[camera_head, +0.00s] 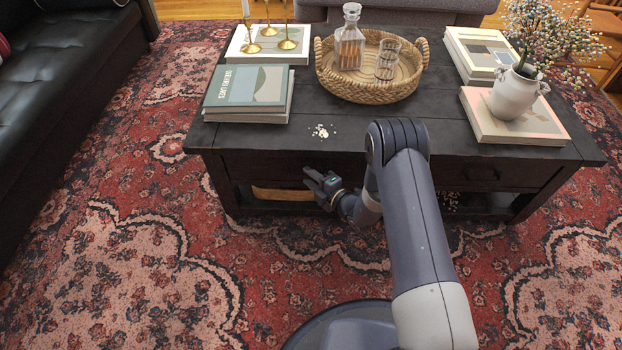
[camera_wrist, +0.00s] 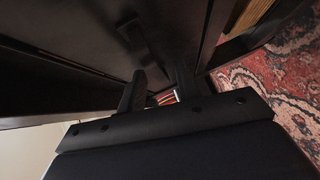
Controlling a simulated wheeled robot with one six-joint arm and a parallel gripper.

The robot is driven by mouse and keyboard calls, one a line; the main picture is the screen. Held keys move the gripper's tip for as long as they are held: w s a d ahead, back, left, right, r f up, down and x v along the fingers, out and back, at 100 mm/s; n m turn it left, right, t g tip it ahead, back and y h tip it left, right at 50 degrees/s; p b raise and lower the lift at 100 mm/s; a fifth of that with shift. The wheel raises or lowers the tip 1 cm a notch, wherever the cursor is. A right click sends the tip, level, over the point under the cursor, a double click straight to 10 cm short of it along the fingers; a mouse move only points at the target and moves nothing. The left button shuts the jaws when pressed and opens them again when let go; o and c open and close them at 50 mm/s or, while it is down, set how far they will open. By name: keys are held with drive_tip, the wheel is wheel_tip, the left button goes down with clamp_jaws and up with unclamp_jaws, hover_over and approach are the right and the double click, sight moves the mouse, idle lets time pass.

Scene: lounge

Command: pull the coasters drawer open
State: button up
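The dark wooden coffee table (camera_head: 220,139) has a left drawer front (camera_head: 262,167) and a right drawer front (camera_head: 520,176). Both look shut. No label shows which drawer holds coasters. A dark bar-like handle (camera_wrist: 138,42) shows on the dark front beyond the fingers. The right drawer has a small dark handle (camera_head: 482,174).
On the tabletop are books (camera_head: 248,88), a woven tray (camera_head: 345,90) with a decanter and glass, candlesticks (camera_head: 288,38), a white vase (camera_head: 515,95) and white crumbs (camera_head: 322,131). A black sofa (camera_head: 55,75) is at left.

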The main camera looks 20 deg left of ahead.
clamp_jaws()
idle(0.5)
